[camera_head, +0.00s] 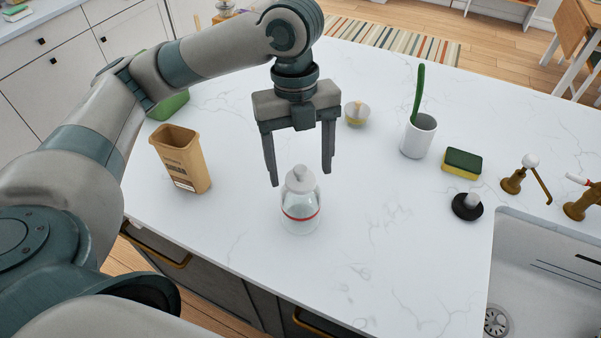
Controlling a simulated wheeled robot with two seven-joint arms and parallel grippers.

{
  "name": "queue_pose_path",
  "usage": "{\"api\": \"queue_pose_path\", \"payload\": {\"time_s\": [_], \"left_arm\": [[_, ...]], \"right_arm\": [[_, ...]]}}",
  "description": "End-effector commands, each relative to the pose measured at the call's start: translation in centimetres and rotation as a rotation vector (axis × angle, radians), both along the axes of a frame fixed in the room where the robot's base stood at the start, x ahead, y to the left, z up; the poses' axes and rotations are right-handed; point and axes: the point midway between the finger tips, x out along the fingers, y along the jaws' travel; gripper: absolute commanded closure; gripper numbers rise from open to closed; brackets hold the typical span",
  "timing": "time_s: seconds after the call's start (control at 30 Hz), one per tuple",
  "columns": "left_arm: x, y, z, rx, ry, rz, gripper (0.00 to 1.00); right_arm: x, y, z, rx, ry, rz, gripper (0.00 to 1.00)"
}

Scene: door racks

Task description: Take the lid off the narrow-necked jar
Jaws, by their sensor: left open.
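The narrow-necked jar (300,214) is clear glass with a red band and stands upright on the white countertop, near its front edge. Its pale grey lid (300,179) with a small knob sits on top of the jar. My left gripper (301,179) is open and points down, with one finger to the left of the lid and one to the right in the picture. The fingers look apart from the lid. I cannot tell the exact depth between the fingers and the lid. My right gripper is not in view.
A tan carton (181,160) stands left of the jar, with a green object (170,105) behind it. A small bowl (357,113), a white cup (418,137) with a green-handled brush, a sponge (461,163) and a black stopper (467,206) lie right. The sink (545,275) is at lower right.

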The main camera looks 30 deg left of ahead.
Motion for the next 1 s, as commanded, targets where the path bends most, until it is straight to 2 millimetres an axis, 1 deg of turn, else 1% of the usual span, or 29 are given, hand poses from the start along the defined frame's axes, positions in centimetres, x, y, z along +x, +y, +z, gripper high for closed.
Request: {"api": "queue_pose_path", "payload": {"time_s": [0.1, 0.17, 0.6, 0.63, 0.67, 0.7, 0.8, 1.0], "left_arm": [[-0.17, -0.06, -0.86, 0.001, 0.001, -0.001, 0.32], [-0.18, -0.07, -1.03, 0.001, 0.000, -0.001, 0.32], [-0.15, -0.09, -1.06, 0.001, -0.001, -0.001, 0.32], [-0.15, -0.09, -1.06, 0.001, -0.001, -0.001, 0.37], [-0.15, -0.09, -1.06, 0.001, -0.001, -0.001, 0.44], [-0.15, -0.09, -1.06, 0.001, -0.001, -0.001, 0.54], [-0.15, -0.09, -1.06, 0.001, -0.001, -0.001, 0.76], [-0.15, -0.10, -1.05, 0.001, -0.001, -0.001, 0.76]], "right_arm": [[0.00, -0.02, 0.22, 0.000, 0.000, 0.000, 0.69], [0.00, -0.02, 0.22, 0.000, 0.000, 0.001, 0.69], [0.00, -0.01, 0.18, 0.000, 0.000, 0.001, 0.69], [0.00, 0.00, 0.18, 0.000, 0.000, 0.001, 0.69], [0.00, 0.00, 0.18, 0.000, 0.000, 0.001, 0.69], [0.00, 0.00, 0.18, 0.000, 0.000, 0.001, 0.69], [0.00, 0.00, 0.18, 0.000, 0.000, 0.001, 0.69], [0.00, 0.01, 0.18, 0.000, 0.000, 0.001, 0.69]]}}
